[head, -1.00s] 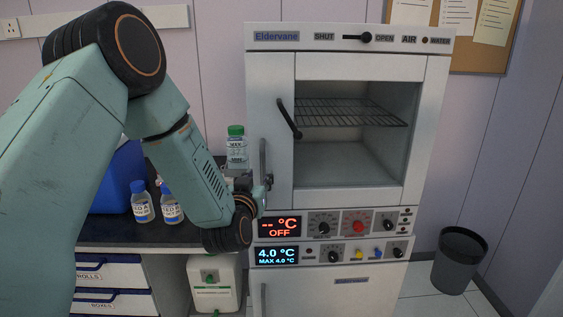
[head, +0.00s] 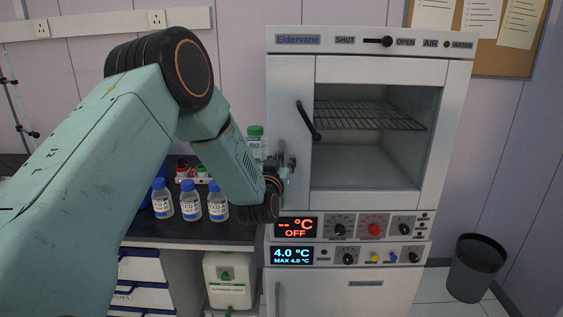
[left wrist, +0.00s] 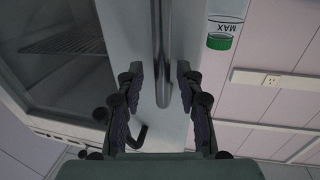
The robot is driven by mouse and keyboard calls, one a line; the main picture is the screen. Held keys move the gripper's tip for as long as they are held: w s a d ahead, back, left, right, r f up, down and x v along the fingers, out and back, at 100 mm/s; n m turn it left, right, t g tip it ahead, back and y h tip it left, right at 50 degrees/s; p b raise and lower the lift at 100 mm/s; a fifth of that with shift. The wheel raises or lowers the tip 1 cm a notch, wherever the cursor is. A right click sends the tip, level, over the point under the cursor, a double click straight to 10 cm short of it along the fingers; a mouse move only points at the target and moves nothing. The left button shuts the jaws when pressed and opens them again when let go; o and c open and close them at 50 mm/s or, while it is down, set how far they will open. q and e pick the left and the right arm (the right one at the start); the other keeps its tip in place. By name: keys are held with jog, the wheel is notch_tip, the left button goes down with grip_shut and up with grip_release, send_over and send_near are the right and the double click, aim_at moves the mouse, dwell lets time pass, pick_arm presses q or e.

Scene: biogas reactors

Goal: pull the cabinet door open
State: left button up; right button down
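The white cabinet (head: 457,135) stands upright. Its upper door (head: 290,85) has a large window and looks closed. A grey vertical bar handle (left wrist: 162,45) runs along the door's left side; in the head view my gripper partly covers it. My left gripper (head: 284,172) is at this handle. In the left wrist view its two fingers (left wrist: 160,75) are apart, one on each side of the bar, with gaps visible. A black curved lever (head: 308,121) sits on the door, right of the bar handle. My right gripper is not in view.
A slider knob (head: 387,41) on the top panel stands near OPEN. Left of the cabinet, a dark counter (head: 190,236) holds several blue-capped bottles (head: 190,201), a tube rack and a green-capped bottle (head: 255,140). A dark bin (head: 476,268) stands on the floor at right.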

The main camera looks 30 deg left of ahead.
pick_arm(q)
jog(key=shift+w+a+f, duration=0.2)
jog(key=shift+a+f, duration=0.1)
jog(key=shift+a, duration=0.05)
jog(key=c, duration=0.4)
jog(key=shift+s+d+r, duration=0.1)
jog(key=shift+d+r, duration=0.1)
jog(key=shift+d, duration=0.1)
grip_shut()
jog(key=shift+a, duration=0.1)
jog(key=shift+a, duration=0.1)
